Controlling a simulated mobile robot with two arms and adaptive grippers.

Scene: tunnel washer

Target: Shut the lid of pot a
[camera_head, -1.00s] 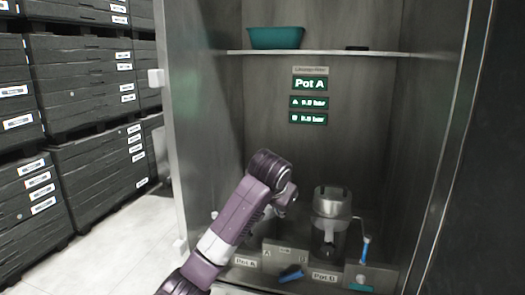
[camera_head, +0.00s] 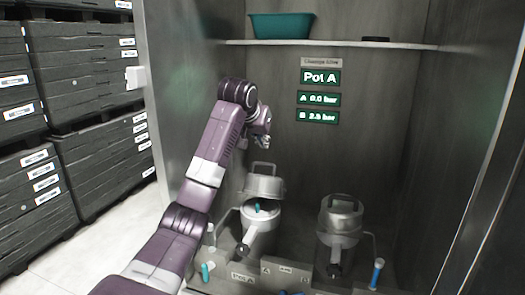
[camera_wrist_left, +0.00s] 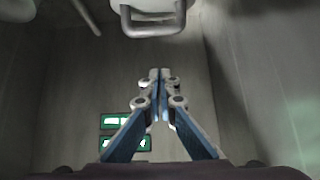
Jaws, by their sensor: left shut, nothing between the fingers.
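Pot A (camera_head: 262,226), a small metal pot, stands at the left of the cabinet floor behind its label. Its lid (camera_head: 264,186) is open, tilted up at the back of the pot, with a bar handle on top. A small teal thing shows in the pot's mouth. My left gripper (camera_head: 264,143) is above and behind the lid, apart from it, shut and empty. In the left wrist view its fingertips (camera_wrist_left: 160,76) meet, and the lid's handle (camera_wrist_left: 153,28) shows at the top edge. My right gripper is not in view.
A blue-handled lever (camera_head: 377,272) and a teal-handled one (camera_head: 207,272) stand in front. A shelf (camera_head: 340,44) with a teal bin (camera_head: 280,26) is above. The cabinet door (camera_head: 180,110) is open at left.

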